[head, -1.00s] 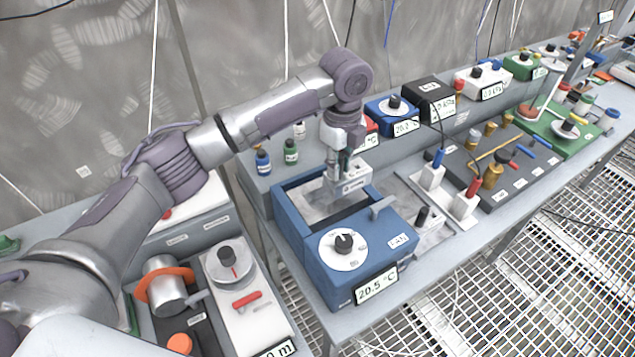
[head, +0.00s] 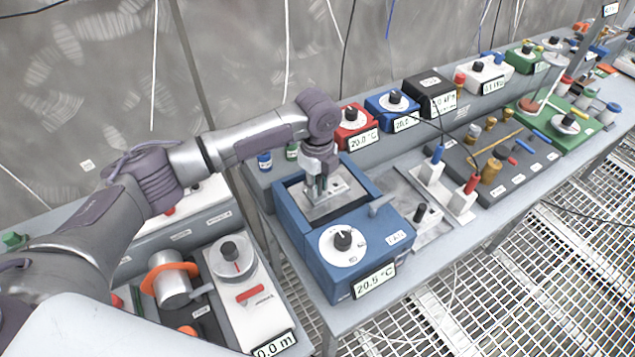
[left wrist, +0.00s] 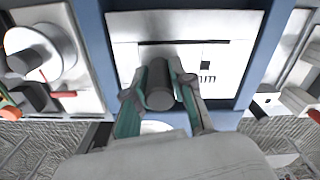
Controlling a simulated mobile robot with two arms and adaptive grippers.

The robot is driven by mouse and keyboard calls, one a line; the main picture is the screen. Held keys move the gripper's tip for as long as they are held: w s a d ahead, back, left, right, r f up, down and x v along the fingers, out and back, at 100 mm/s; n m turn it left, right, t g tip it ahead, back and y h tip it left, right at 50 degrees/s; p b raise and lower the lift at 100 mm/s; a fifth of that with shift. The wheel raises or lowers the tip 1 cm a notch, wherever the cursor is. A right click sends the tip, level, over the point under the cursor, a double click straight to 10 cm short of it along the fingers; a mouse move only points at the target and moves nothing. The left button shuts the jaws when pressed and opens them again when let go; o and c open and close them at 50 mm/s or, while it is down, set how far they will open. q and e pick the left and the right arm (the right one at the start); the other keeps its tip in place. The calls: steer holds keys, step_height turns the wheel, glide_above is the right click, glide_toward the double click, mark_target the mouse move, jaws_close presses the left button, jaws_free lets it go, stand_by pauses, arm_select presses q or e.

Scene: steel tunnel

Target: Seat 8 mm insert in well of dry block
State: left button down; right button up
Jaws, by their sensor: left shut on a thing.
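The blue dry block (head: 335,275) stands on the bench in the middle of the head view, with a white dial and a 20.5 °C display on its front. The silver insert (head: 345,189) is within the outline of its square well. My left gripper (head: 318,195) points down over the well and is shut on the insert's dark round knob (left wrist: 159,90). In the left wrist view the insert's flat top (left wrist: 225,65) shows an "mm" label, with the blue block walls (left wrist: 262,60) on both sides. I cannot tell whether it touches the well floor. My right gripper is out of view.
Red (head: 353,122) and blue (head: 393,103) dial boxes stand behind.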

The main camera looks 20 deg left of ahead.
arm_select(q)
steer(key=c, duration=1.2)
jaws_free()
steer(key=shift+f, duration=0.1)
steer(key=shift+o, duration=1.1)
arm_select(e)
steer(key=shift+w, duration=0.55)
arm_select(q)
step_height(320, 180, up, 12)
steer(key=shift+r+b, duration=0.15)
steer(key=shift+b, duration=1.05)
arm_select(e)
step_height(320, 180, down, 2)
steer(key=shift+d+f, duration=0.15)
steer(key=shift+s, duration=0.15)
